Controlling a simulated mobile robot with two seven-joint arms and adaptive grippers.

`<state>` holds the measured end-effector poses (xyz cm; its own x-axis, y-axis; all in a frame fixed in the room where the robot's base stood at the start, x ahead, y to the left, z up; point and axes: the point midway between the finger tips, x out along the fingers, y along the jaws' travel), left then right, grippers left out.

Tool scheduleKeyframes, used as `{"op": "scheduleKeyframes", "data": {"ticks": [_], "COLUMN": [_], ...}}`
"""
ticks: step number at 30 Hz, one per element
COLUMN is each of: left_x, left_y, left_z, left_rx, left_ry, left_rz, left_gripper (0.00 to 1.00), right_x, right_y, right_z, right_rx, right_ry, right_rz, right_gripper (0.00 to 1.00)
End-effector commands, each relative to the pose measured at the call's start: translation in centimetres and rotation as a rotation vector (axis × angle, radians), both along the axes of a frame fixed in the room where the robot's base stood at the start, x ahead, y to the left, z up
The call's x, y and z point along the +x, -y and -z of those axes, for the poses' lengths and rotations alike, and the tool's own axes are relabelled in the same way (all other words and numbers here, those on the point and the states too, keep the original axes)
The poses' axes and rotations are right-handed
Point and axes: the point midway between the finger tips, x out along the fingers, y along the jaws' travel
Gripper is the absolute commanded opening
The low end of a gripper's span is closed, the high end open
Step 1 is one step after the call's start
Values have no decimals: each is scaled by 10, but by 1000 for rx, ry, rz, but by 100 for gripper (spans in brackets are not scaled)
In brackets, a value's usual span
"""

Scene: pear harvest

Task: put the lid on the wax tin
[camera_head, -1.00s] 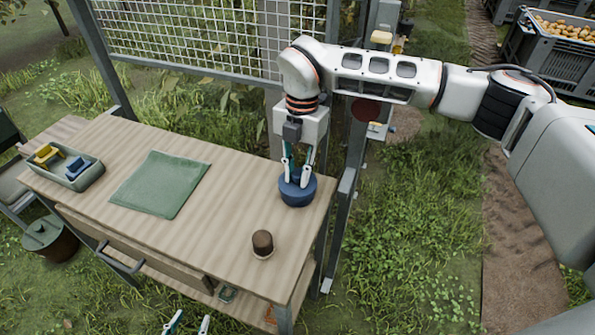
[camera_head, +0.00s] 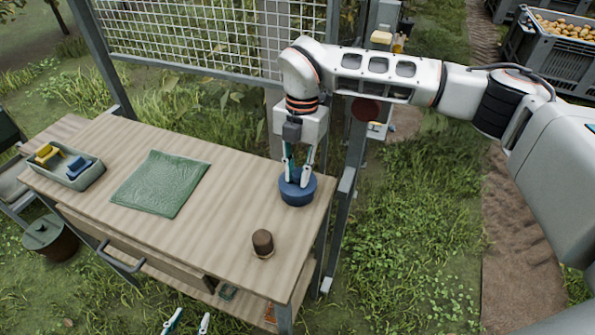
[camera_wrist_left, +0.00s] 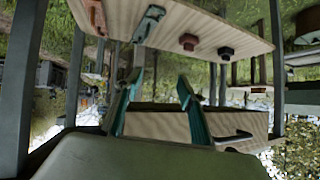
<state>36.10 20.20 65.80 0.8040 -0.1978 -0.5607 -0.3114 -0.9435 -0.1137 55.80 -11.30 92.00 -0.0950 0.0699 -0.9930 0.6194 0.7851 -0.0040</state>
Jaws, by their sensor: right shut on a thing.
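A round blue tin (camera_head: 298,198) stands upright near the right end of the wooden bench. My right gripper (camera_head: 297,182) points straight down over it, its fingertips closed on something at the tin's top. The fingers hide part of that top, and I cannot tell where the lid ends and the tin begins, or whether the lid is seated. My left gripper (camera_head: 187,323) shows at the bottom edge of the head view, in front of the bench. Its fingers are apart and empty; they also show in the left wrist view (camera_wrist_left: 155,95).
A small dark brown cylinder (camera_head: 263,243) stands on the bench, nearer the front. A green cloth (camera_head: 160,184) lies flat to the left. A tray (camera_head: 88,181) with yellow and blue things sits at the far left. A metal post (camera_head: 343,215) rises just right of the bench.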

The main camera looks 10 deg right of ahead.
Motion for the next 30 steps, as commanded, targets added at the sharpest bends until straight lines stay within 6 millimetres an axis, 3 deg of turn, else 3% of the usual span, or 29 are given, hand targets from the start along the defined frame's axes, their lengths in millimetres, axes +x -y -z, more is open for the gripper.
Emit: {"op": "scheduleKeyframes", "data": {"ticks": [21,22,30], "left_x": [-1,-1,-1], "left_y": [0,0,0], "left_z": [6,6,6], "left_rx": [0,0,0], "left_ry": [-3,-3,-4], "left_rz": [0,0,0], "left_gripper": [40,40,40], "right_x": [0,0,0], "right_y": [0,0,0], "right_z": [12,11,11], "right_rx": [0,0,0], "right_ry": [0,0,0], "right_rz": [0,0,0], "right_gripper": [3,23,25]}}
